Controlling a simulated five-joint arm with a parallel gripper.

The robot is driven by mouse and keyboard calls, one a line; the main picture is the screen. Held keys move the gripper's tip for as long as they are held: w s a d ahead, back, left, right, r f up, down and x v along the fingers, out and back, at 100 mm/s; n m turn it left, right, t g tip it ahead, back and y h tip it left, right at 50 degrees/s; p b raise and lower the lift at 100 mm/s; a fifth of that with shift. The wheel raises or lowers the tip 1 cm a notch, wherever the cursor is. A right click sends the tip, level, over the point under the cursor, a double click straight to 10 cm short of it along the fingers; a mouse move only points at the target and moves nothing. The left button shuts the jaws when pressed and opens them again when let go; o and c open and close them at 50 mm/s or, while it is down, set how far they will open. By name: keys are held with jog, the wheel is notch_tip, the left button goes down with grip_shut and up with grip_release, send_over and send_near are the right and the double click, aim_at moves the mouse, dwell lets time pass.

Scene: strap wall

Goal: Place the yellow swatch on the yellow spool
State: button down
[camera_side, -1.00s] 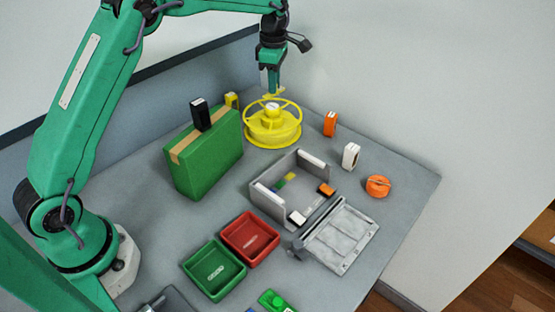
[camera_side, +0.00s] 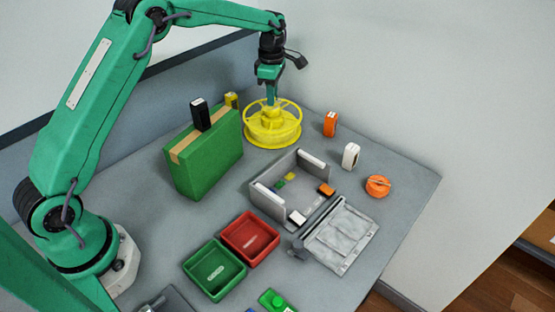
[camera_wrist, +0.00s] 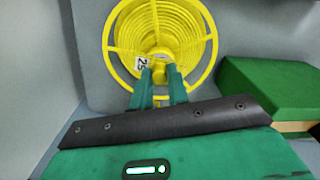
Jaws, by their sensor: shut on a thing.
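The yellow spool (camera_side: 272,132) stands at the back of the table, and it fills the upper middle of the wrist view (camera_wrist: 160,32). My gripper (camera_side: 271,102) points down into the spool's open top, near its hub. In the wrist view the fingertips (camera_wrist: 160,72) are close together with a small yellow piece between them, which looks like the yellow swatch (camera_wrist: 161,67). The swatch is low at the hub; I cannot tell whether it touches the spool. A white label reading 25 (camera_wrist: 142,63) shows beside the left fingertip.
A green box (camera_side: 205,160) with a black item (camera_side: 200,115) on top stands left of the spool. Orange (camera_side: 330,124) and white (camera_side: 350,156) items stand to the right. A grey open holder (camera_side: 270,205) and red (camera_side: 250,236) and green (camera_side: 214,270) trays are in front.

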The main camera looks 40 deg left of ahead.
jog(key=shift+f, duration=0.1)
jog(key=c, duration=1.4)
grip_release()
jog(key=shift+o, duration=0.2)
notch_tip(320, 180, up, 12)
